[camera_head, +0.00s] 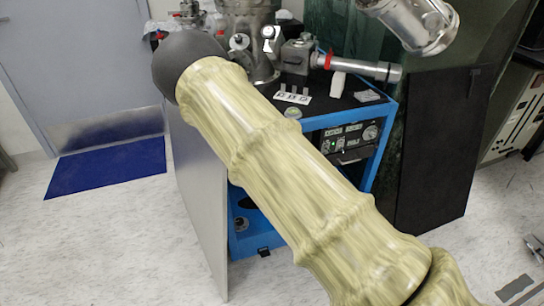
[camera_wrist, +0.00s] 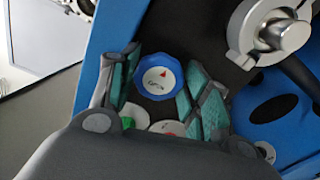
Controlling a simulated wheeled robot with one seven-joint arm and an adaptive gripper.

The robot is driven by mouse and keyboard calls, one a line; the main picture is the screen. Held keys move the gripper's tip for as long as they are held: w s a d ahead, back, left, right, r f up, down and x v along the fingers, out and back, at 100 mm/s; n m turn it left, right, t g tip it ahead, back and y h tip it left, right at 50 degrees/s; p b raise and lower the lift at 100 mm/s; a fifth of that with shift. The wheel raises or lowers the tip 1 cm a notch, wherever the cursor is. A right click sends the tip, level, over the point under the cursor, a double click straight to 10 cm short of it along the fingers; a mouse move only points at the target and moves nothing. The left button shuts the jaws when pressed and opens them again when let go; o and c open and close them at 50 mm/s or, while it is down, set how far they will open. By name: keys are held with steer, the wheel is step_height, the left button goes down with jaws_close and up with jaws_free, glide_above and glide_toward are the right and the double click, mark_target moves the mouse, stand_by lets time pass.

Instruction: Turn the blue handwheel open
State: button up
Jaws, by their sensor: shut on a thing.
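The blue handwheel (camera_wrist: 171,61) has a faceted blue rim and a white face with a red arrow. It shows in the wrist view, a little left of the centre. My gripper (camera_wrist: 158,80) has its teal-padded fingers on the left and right sides of the handwheel, and is shut on it. The dark palm of my gripper fills the bottom of the wrist view. In the head view my arm crosses the middle, and neither my gripper nor the handwheel can be made out.
Close below the handwheel are a green knob (camera_wrist: 127,122) and a white dial with a red mark (camera_wrist: 168,127). A metal fitting (camera_wrist: 285,35) is at upper right. In the head view, a blue-framed cabinet (camera_head: 387,135) carries steel vacuum parts (camera_head: 250,35). Floor is clear at left.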

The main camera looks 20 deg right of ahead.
steer(key=shift+d+f, duration=0.1)
steer(key=o, duration=1)
steer(key=shift+s, duration=0.1)
steer(key=s, duration=1.1)
steer(key=shift+s, duration=0.4)
steer(key=shift+d, duration=0.15)
